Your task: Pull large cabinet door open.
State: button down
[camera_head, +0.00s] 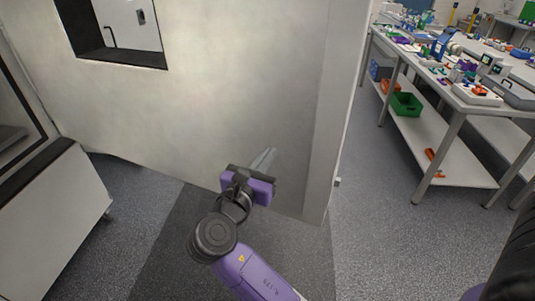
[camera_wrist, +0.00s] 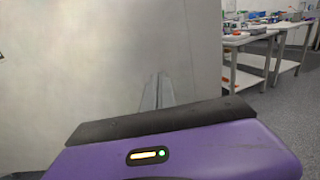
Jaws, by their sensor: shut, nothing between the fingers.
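The large cabinet door (camera_head: 230,100) is a broad pale grey panel filling the middle of the head view, with a window opening at its upper left. It stands at an angle to the pale cabinet body (camera_head: 60,210) at the left, with floor showing below its lower edge. My gripper (camera_head: 265,157) is shut and empty, in front of the door's lower right part. In the wrist view the shut fingers (camera_wrist: 158,90) point at the plain door face (camera_wrist: 90,70). I cannot tell whether they touch it. No handle shows on this face.
The door's free vertical edge (camera_head: 344,110) is right of my gripper. Beyond it stands a workbench (camera_head: 480,175) with a lower shelf, a green bin (camera_head: 406,104) and many small items. Grey floor (camera_head: 385,240) between door and bench is clear.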

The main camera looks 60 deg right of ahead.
aim_at(288, 126)
jog(key=d, duration=0.3)
jog(key=d+p, duration=0.1)
jog(key=d, duration=0.3)
jog(key=w+d, duration=0.1)
jog(key=d, duration=0.2)
jog(key=shift+d+p, duration=0.35)
jog(key=shift+p, duration=0.05)
